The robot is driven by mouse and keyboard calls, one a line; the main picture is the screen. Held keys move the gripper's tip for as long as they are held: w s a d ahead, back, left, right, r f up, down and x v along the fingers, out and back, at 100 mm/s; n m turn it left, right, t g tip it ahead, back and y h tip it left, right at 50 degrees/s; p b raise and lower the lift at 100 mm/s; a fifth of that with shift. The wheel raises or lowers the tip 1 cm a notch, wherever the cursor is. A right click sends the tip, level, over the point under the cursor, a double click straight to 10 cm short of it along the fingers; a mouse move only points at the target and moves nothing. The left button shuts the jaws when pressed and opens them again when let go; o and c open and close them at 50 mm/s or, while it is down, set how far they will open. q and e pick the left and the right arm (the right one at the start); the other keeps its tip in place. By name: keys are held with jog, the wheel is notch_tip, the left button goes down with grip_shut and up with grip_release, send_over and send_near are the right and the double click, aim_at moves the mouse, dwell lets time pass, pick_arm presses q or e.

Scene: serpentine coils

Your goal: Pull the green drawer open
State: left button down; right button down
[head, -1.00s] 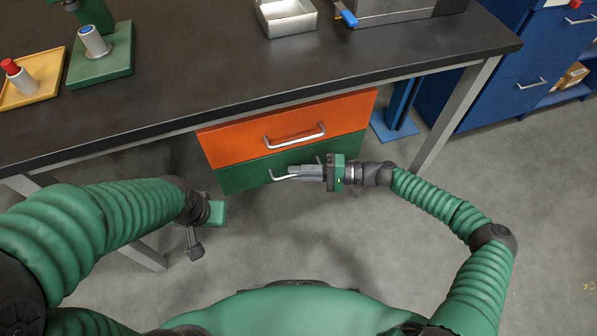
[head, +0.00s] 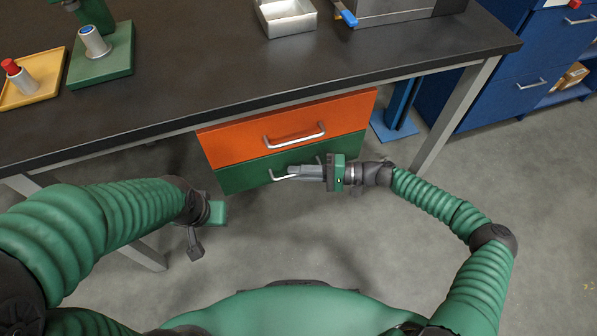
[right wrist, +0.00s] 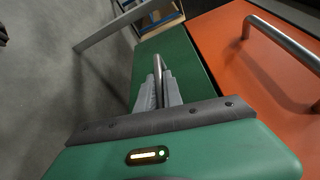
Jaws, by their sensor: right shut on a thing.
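The green drawer (head: 238,178) is the lower of two drawers under the dark table, and its front sits about level with the orange drawer above it. Its silver bar handle (head: 280,177) is partly hidden by my right gripper (head: 293,172). The right gripper is shut on this handle; the right wrist view shows the handle (right wrist: 158,72) between the two grey fingers (right wrist: 160,92), in front of the green drawer front (right wrist: 188,52). My left gripper (head: 195,243) hangs at the left below the table, away from the drawers; its fingers are too unclear to read.
The orange drawer (head: 235,140) with its own handle (head: 295,136) is just above. The table (head: 200,75) overhangs the drawers, with a table leg (head: 450,120) to the right. Bare floor lies in front. Blue cabinets (head: 510,85) stand at the far right.

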jog(key=shift+s+f, duration=0.15)
jog(key=shift+f, duration=0.05)
jog(key=s+d+p, duration=0.3)
jog(key=s+p, duration=0.1)
jog(key=s, duration=0.6)
jog(key=s+d+p, duration=0.3)
jog(key=s+p, duration=0.1)
jog(key=s, duration=0.6)
jog(key=s+d+p, duration=0.3)
jog(key=s+d, duration=0.1)
jog(key=s, duration=0.7)
jog(key=shift+p, duration=0.4)
jog(key=c, duration=1.5)
grip_release()
jog(key=shift+r, duration=0.1)
jog(key=shift+d, duration=0.15)
